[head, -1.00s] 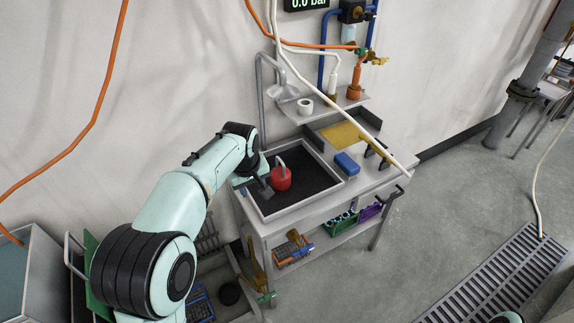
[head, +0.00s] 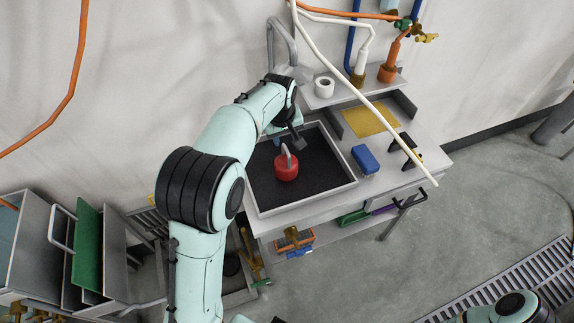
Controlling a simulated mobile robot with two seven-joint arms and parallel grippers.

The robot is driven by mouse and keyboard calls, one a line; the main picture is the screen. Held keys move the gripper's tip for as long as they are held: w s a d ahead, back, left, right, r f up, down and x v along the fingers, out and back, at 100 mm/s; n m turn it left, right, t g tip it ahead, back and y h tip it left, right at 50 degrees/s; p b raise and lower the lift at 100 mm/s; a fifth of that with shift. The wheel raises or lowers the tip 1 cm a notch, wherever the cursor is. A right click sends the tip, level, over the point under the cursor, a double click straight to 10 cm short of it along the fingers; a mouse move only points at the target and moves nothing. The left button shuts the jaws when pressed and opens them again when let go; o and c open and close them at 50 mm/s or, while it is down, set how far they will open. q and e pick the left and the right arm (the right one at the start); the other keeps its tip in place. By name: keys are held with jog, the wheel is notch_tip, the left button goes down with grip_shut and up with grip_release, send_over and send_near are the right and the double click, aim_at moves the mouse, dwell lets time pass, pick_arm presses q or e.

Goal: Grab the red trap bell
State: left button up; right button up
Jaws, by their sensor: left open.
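The red trap bell (head: 287,169) stands upright on the black floor of a shallow grey-rimmed tray (head: 350,181) on the cart. A grey curved handle rises from its top. My left gripper (head: 289,140) is just behind and above the bell, open, with nothing seen between its fingers. The fingers are small and partly hidden by the wrist, and I cannot tell whether one touches the handle. My right gripper is out of view; only part of that arm shows at the lower right.
A blue brush-like block (head: 365,160), a yellow sheet (head: 370,119) and a black stand (head: 404,150) are right of the tray. A white hose (head: 361,98) hangs across the cart. A shelf (head: 345,92) with a white roll (head: 324,86) is behind. Open floor lies right.

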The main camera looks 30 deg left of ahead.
aim_at(286, 148)
pick_arm(q)
jog(key=shift+x, duration=3.75)
jog(key=shift+a+r, duration=0.1)
grip_shut()
jog(key=shift+w, duration=0.1)
